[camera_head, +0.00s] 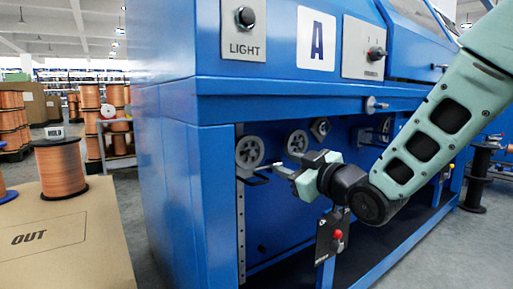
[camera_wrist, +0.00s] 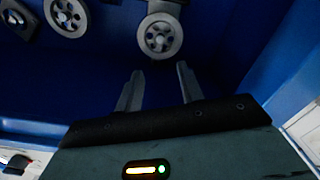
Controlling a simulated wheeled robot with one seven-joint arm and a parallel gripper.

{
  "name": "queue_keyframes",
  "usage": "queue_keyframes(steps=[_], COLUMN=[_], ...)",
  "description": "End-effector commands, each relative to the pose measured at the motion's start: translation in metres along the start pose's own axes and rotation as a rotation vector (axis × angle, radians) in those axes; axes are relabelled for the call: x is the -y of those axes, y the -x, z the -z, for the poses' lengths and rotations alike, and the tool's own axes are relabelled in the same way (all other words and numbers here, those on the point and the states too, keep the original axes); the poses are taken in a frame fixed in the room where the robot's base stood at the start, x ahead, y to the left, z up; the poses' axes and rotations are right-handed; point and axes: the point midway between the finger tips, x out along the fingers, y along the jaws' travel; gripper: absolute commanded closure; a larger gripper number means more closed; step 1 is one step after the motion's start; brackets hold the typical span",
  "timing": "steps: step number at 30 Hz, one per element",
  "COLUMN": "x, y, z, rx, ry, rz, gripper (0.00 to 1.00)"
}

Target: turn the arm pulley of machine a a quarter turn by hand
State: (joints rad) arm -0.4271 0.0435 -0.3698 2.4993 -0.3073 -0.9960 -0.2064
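My gripper (camera_head: 260,174) is open and empty, just below and in front of the pulley in the head view. The wrist view shows a clear gap between its fingers (camera_wrist: 160,70). I see no contact with the pulley.
A second spoked pulley (camera_head: 297,141) is to the right, also in the wrist view (camera_wrist: 66,15). A control box with a red button (camera_head: 328,238) hangs below my wrist. A copper spool (camera_head: 60,168) stands on the OUT table (camera_head: 85,255) at left. Open floor lies between table and machine.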

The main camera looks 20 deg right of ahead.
Motion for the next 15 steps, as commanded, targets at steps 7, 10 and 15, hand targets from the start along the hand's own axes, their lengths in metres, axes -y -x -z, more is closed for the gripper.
queue_keyframes(steps=[7,10,15], x=[0.004,0.004,0.003], y=[-0.054,-0.075,-0.105], z=[-0.007,-0.007,-0.006], rx=[-0.001,-0.002,0.0], ry=[0.002,0.002,0.002], rz=[0.001,0.001,0.0], gripper=[0.61,0.61,0.61])
